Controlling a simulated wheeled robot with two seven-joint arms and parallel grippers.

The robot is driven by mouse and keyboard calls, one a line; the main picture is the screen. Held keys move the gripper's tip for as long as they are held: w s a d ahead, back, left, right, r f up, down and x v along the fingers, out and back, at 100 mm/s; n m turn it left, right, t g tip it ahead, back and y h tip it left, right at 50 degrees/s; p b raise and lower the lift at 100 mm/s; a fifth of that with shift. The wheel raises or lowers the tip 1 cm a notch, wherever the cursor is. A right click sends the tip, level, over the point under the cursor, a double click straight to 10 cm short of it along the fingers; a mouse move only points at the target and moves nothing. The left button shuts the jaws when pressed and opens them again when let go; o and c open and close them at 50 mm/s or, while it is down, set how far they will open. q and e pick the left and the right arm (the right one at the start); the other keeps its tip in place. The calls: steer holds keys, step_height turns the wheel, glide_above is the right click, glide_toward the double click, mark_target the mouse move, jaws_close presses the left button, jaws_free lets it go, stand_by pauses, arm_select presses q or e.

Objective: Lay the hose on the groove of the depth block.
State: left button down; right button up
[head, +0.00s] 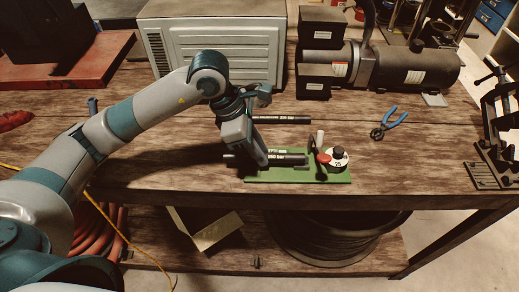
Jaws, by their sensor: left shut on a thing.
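The depth block has a green base (325,176) near the table's front edge, with a red knob and a white dial (339,157) at its right end. A black hose (287,159) with white lettering lies lengthwise over the block's left part. My left gripper (258,161) points down and is shut on this hose near its left part. The fingers hide some of the hose and the groove under it. I cannot tell whether the hose touches the groove. My right gripper is out of view.
A second black hose (282,119) lies on the table behind the block. Blue-handled pliers (389,124) lie to the right. A grey vented machine (212,40) and a black cylindrical machine (410,68) stand at the back. The wood between block and pliers is clear.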

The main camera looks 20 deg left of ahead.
arm_select(q)
steer(key=shift+b, duration=0.4)
stand_by(0.6)
steer(key=shift+f+b, duration=0.4)
steer(key=shift+b, duration=0.6)
stand_by(1.3)
